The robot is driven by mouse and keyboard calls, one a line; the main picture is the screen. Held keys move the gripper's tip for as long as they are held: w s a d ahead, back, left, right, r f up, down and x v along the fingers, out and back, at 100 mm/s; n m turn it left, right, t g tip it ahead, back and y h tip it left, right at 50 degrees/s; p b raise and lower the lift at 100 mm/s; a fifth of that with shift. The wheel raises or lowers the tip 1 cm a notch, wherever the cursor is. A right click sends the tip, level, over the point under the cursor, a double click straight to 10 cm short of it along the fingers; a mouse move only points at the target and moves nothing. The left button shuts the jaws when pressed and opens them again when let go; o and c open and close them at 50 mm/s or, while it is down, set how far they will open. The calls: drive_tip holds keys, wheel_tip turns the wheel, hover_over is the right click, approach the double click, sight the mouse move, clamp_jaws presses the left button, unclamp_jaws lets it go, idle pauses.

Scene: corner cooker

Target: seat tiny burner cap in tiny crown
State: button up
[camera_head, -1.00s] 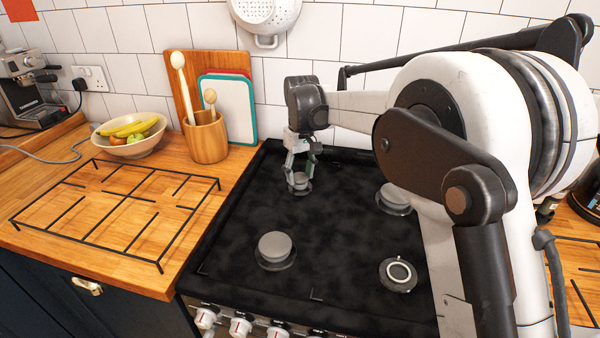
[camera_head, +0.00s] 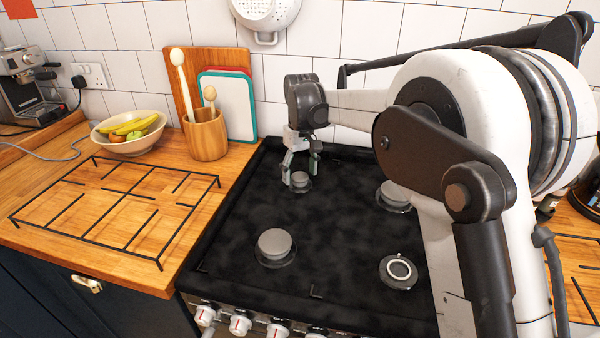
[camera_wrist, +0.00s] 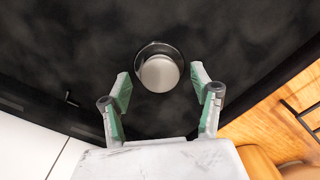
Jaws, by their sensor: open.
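A small grey round cap (camera_head: 300,179) sits at the back left burner of the black hob. It also shows in the wrist view (camera_wrist: 158,73), over a dark round base with a thin pale rim (camera_wrist: 146,48). The cap covers most of that base, so I cannot tell whether it is fully seated. My gripper (camera_head: 301,174) is directly at this burner, fingers pointing down. In the wrist view my gripper (camera_wrist: 160,82) is open, with one green-padded finger on each side and a clear gap between each finger and the cap.
Larger grey caps sit at the front left (camera_head: 274,244) and back right (camera_head: 396,194) burners. The front right burner (camera_head: 398,271) shows a pale ring. A pan-support grate (camera_head: 120,205) lies on the left worktop. A wooden utensil pot (camera_head: 206,138) stands behind left.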

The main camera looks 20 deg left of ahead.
wheel_tip(320, 180, up, 12)
idle(0.5)
drive_tip(key=shift+w+f, duration=0.1)
drive_tip(key=shift+d, duration=0.1)
drive_tip(key=s+d+r+m+t+y, duration=0.1)
drive_tip(key=s+d+r+m+t, duration=0.2)
drive_tip(key=d, duration=1.2)
drive_tip(key=s+d+r+m, duration=0.2)
drive_tip(key=s+d+r, duration=0.3)
drive_tip(key=d, duration=0.9)
drive_tip(key=s+d+f+m+t, duration=0.1)
drive_tip(key=s+d+f+m, duration=0.1)
drive_tip(key=s+d, duration=0.4)
drive_tip(key=s+d+f+m+t, duration=0.2)
drive_tip(key=s+d+f, duration=0.3)
drive_tip(key=s+d, duration=0.2)
drive_tip(key=s+d+f+m+t+h, duration=0.1)
drive_tip(key=s+d+f+m, duration=0.1)
drive_tip(key=s+d+f, duration=0.2)
drive_tip(key=s+d, duration=0.3)
drive_tip(key=shift+s+d, duration=0.1)
